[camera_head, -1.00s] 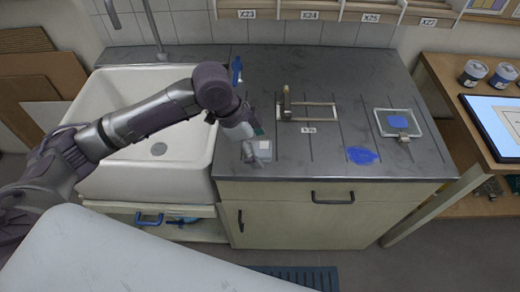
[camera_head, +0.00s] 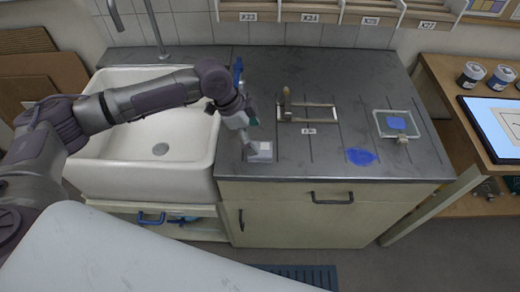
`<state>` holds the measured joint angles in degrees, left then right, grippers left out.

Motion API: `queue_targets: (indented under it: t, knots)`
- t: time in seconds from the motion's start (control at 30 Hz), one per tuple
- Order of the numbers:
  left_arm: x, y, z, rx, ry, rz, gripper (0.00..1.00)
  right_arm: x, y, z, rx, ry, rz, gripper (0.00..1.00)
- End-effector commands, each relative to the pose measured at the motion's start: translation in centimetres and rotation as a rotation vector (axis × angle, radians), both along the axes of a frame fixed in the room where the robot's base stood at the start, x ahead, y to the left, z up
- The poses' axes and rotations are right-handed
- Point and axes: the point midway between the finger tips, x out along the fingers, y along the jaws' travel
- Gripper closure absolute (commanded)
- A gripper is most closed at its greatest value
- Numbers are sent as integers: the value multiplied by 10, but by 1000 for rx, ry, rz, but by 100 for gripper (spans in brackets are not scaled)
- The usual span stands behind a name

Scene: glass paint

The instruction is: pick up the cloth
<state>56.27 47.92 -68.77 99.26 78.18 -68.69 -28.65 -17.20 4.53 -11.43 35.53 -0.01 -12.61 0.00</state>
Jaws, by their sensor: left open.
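A small pale grey-white square (camera_head: 261,155), which looks like the folded cloth, lies flat on the dark worktop near its front left, beside the sink. My left gripper (camera_head: 250,147) is open and points down at its left and back edge. The fingers cover part of it, and I cannot tell whether they touch it. My right gripper is not in view.
The white sink (camera_head: 110,170) is left of the worktop (camera_head: 300,165). A frame with an upright handle (camera_head: 286,100) stands behind. A blue patch (camera_head: 361,156) and a glass panel with a blue square (camera_head: 397,123) are to the right. The front middle of the worktop is clear.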

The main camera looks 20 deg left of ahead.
Motion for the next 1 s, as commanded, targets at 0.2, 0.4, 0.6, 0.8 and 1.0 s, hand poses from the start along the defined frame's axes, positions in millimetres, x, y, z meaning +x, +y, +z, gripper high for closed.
queue_targets:
  t: [0.2, 0.4, 0.6, 0.8, 1.0]
  knots:
    - [1, -6, -26, 1, 5, 0, 8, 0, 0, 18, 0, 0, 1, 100]
    - [3, -13, -48, 1, 2, -1, 8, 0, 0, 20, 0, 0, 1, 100]
    - [4, -13, -50, 1, 1, 0, 8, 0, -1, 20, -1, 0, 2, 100]
    - [4, -13, -50, 1, 1, 0, 35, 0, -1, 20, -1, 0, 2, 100]
    - [4, -13, -50, 1, 2, 1, 68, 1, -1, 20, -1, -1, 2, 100]
